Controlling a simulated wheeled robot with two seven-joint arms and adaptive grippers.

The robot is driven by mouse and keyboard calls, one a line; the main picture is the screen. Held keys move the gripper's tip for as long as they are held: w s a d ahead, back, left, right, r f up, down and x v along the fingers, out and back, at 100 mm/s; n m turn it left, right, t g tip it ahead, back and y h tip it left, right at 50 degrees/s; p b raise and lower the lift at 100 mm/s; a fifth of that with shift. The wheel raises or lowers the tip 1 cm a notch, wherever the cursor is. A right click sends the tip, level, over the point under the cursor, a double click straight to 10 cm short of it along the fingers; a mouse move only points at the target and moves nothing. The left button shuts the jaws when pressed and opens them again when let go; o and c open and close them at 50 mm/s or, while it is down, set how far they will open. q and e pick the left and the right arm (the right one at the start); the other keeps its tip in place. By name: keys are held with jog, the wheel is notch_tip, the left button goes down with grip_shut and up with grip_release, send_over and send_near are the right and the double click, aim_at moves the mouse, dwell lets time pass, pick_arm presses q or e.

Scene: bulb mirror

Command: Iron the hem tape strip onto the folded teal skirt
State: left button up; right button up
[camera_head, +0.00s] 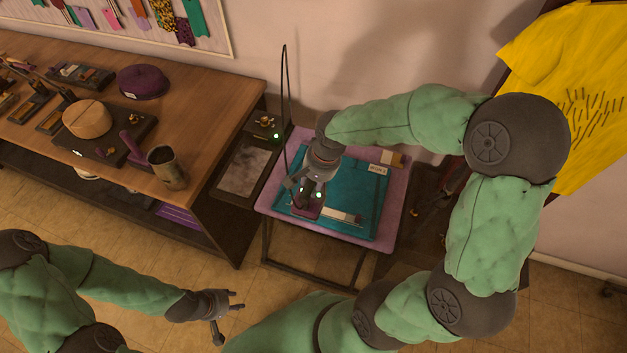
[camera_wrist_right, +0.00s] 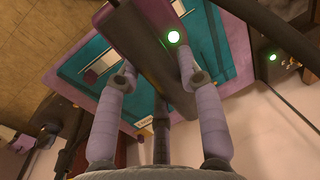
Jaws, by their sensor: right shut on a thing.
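The folded teal skirt (camera_head: 364,200) lies flat on a pink-topped pressing board (camera_head: 398,196). A pale strip (camera_head: 343,215), which looks like the hem tape, lies near the skirt's front edge. My right gripper (camera_head: 312,184) is shut on the dark handle of a purple iron (camera_head: 306,210) over the left front part of the skirt. The iron covers the strip's left end. In the right wrist view, the handle (camera_wrist_right: 150,60) sits between both fingers and a green light glows. Whether the soleplate touches the cloth cannot be told. My left gripper (camera_head: 228,317) is open and empty above the floor.
A small label card (camera_head: 378,169) and a tan block (camera_head: 391,158) are at the board's back. A dark stand with a grey pad (camera_head: 244,170) is at its left. A wooden workbench (camera_head: 215,105) fills the left. A thin cord rises beside the iron.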

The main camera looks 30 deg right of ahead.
jog(key=shift+f+b, duration=2.1)
jog(key=shift+f, duration=0.75)
jog(key=shift+f+b, duration=0.3)
jog(key=shift+f, duration=0.1)
jog(key=shift+r, duration=0.15)
jog(key=shift+r+p, duration=0.8)
jog(key=shift+r, duration=0.15)
jog(key=shift+w, duration=0.1)
